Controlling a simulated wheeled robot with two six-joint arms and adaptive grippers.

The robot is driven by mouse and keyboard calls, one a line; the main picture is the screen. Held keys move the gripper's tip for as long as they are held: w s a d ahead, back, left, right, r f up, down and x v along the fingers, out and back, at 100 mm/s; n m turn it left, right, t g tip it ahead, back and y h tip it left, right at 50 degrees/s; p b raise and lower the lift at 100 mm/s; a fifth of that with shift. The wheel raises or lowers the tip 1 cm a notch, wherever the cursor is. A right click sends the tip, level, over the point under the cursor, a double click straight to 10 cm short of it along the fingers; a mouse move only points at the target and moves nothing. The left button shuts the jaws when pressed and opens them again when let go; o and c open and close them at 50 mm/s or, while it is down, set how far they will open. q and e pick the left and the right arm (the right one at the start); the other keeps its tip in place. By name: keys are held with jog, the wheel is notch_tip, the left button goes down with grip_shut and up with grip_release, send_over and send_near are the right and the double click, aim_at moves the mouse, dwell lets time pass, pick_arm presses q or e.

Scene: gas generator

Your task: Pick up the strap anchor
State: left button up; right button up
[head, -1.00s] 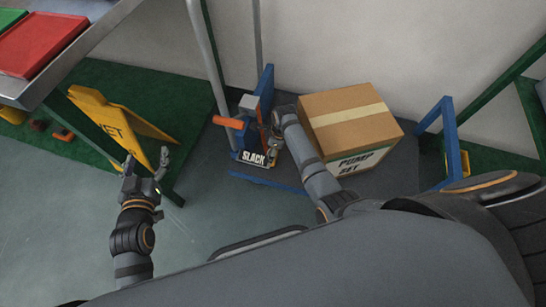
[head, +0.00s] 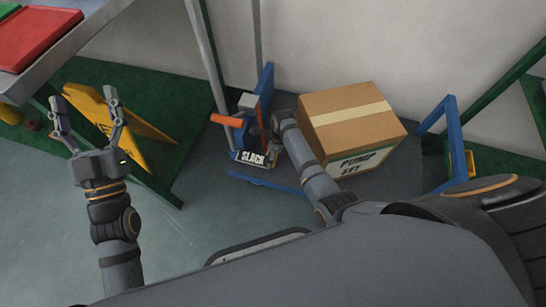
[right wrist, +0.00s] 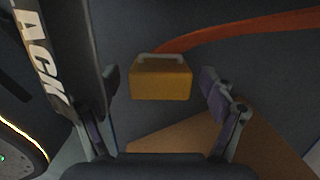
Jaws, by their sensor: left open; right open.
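A yellow block with a pale loop on top (right wrist: 161,78), which looks like the strap anchor, is in the middle of the right wrist view, by an orange strap (right wrist: 245,30). My right gripper (right wrist: 160,88) is open, with one finger on each side of the block in that view. No finger visibly touches it. In the head view my right gripper is at the blue post (head: 266,88) behind the SLACK label (head: 252,158); its fingers and the block are mostly hidden there. My left gripper (head: 84,98) is open and empty at the left, above the floor.
A cardboard box labelled PUMP SET (head: 350,118) stands right beside my right arm on the dark cart deck. A blue frame (head: 452,135) rises at the deck's right. A yellow floor sign (head: 140,130) stands behind my left gripper. A metal table (head: 75,40) is at upper left.

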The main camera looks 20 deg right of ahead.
jog(key=shift+c, duration=0.3)
jog(key=c, duration=1.3)
